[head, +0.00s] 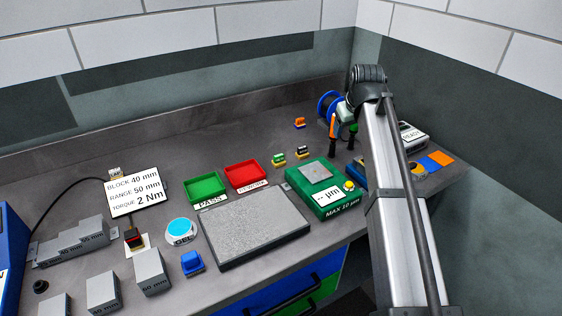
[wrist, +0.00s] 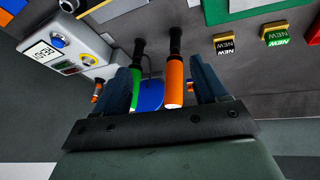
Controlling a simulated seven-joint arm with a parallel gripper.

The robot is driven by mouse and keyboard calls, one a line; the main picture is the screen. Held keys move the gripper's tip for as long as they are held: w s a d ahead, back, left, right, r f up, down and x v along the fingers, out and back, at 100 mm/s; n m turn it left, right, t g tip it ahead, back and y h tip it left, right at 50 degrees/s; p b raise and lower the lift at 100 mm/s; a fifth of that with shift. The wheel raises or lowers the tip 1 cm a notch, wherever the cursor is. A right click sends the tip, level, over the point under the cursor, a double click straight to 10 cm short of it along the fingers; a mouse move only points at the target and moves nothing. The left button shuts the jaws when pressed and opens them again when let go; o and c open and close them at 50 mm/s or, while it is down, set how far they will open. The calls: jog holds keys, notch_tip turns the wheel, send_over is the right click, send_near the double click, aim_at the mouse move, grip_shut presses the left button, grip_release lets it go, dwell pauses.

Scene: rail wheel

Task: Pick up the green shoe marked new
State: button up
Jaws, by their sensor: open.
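The green shoe marked NEW (head: 279,159) sits on the bench between the red tray and the green gauge box. In the wrist view the green shoe (wrist: 277,36) is at the upper right, on a yellow base, with its label showing upside down. A black shoe marked NEW (wrist: 224,44) stands beside it and also shows in the head view (head: 302,153). My gripper (wrist: 165,78) is open, with the shoe well outside its fingers. In the head view my gripper (head: 346,112) is partly hidden, near the blue wheel at the back right.
An orange-handled tool (wrist: 174,82) and a green-handled tool (wrist: 135,85) appear between my fingers in the wrist view; contact is unclear. The red tray (head: 246,176) and green gauge box (head: 325,192) flank the shoes. An orange part (head: 299,123) lies behind them.

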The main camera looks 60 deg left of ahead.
aim_at(279, 155)
jog(key=s+a+n+g, duration=0.1)
jog(key=s+a, duration=0.2)
jog(key=s, duration=0.6)
jog(key=s+a+n+g, duration=0.15)
jog(key=s+a, duration=0.25)
jog(key=s, duration=0.4)
jog(key=x, duration=0.8)
jog(key=shift+s+d+f, duration=0.1)
jog(key=shift+s, duration=0.15)
jog(key=shift+a+x, duration=0.2)
jog(key=shift+x, duration=2.45)
jog(key=shift+w, duration=0.2)
jog(key=c, duration=1.1)
jog(key=shift+c, duration=0.2)
